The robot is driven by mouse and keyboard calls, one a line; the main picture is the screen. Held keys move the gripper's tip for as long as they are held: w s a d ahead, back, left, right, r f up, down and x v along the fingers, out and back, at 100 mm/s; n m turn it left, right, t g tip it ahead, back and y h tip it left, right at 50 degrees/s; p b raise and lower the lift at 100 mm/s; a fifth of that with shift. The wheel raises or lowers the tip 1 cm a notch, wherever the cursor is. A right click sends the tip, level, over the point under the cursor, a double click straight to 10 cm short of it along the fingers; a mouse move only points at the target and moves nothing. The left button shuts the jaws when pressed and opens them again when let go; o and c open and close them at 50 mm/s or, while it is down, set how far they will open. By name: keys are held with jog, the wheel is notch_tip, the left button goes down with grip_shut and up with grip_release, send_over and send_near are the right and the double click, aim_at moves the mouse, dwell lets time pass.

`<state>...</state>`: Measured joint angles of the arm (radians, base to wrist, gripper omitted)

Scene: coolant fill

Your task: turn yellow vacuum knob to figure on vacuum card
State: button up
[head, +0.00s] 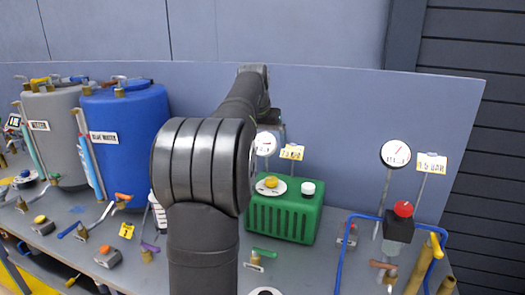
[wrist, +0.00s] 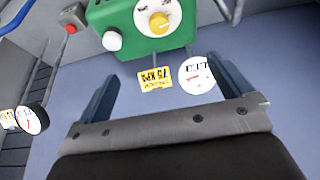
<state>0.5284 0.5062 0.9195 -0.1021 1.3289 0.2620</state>
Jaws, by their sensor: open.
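The yellow vacuum knob (head: 271,181) sits on a white dial on top of the green box (head: 282,217). It also shows in the wrist view (wrist: 159,23), near the top edge. The yellow vacuum card (head: 291,152) stands behind the box; in the wrist view the card (wrist: 155,78) appears upside down and seems to read 75 KPA. The white vacuum gauge (head: 264,143) stands beside the card. My gripper (wrist: 165,72) is open and empty, its fingers apart from the knob. In the head view my arm largely hides the gripper.
A white knob (head: 308,189) is beside the yellow one on the box. A red-knobbed valve (head: 403,209) with blue pipe, another gauge (head: 396,153) and a card (head: 431,163) stand right. A blue tank (head: 125,140) and grey tank (head: 53,135) stand left.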

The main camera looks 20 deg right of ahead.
jog(key=shift+w+a+f, duration=0.1)
jog(key=shift+w, duration=0.05)
jog(key=c, duration=0.3)
jog(key=w+a+f+t, duration=0.1)
jog(key=w+f, duration=0.1)
jog(key=w+a+f+t, duration=0.1)
jog(key=w+f+t, duration=0.1)
jog(key=w, duration=0.1)
jog(key=w+a+f+t, duration=0.2)
jog(key=shift+w+a+y, duration=0.1)
jog(key=shift+w+y, duration=0.05)
jog(key=shift+y, duration=0.25)
jog(key=c, duration=0.3)
jog(key=s+d+f+m+t+h, duration=0.2)
jog(key=s+f+m+h, duration=0.5)
jog(key=s+f+h, duration=0.2)
jog(key=shift+c, duration=0.2)
jog(key=n+h, duration=0.3)
jog(key=n, duration=0.2)
send_near(273, 177)
jog(key=x, duration=1)
jog(key=shift+d+f, duration=0.1)
jog(key=c, duration=1)
